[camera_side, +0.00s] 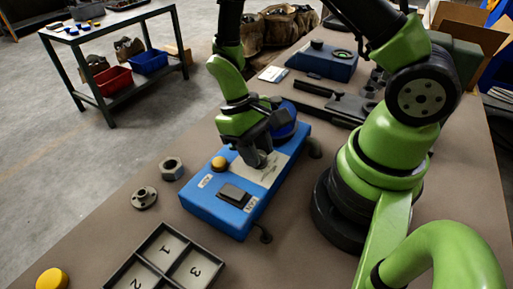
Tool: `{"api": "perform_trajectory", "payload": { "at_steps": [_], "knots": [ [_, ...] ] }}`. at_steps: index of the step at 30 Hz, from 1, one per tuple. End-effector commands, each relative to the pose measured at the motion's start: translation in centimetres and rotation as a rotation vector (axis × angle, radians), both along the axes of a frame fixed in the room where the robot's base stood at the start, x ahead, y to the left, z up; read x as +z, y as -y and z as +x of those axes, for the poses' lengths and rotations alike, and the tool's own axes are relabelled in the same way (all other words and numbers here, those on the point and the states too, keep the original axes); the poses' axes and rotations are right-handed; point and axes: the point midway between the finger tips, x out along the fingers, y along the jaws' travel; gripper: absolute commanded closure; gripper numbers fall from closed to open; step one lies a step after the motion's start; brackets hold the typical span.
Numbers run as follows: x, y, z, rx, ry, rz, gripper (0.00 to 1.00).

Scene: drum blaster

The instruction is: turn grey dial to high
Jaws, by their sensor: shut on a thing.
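A blue control box (206,207) lies on the brown bench, with a yellow button (219,163), a black rocker switch (234,195) and small white labels on its top. My green and dark grey gripper (258,160) points down onto the pale panel (270,174) of this box. It is shut on the grey dial, which the fingers mostly hide. The dial's pointer and its high mark cannot be made out. A round dark blue part (284,124) shows behind my gripper at the box's far end.
A hex nut (172,168) and a round flanged part (144,197) lie left of the box. A numbered tray (137,261) and a yellow disc (52,280) are in front. Another blue box (340,66) and dark tools lie behind.

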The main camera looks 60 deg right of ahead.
Motion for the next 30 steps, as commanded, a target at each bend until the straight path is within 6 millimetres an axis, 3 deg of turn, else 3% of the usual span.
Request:
{"api": "perform_trajectory", "payload": {
  "at_steps": [9, 10, 12, 13, 23, 30],
  "knots": [
    [0.0, 0.0, -0.1, -0.002, -0.003, 0.000, 0.93],
    [0.0, 0.0, -0.1, -0.002, -0.003, 0.000, 0.62],
    [0.0, 0.0, -0.1, -0.001, -0.003, 0.000, 0.46],
    [0.0, 0.0, -0.1, -0.001, -0.002, 0.000, 0.43],
    [0.4, 0.0, 0.2, 0.000, 0.001, 0.001, 0.43],
    [4.1, 0.2, 1.8, 0.000, 0.007, 0.000, 0.43]
  ]
}}
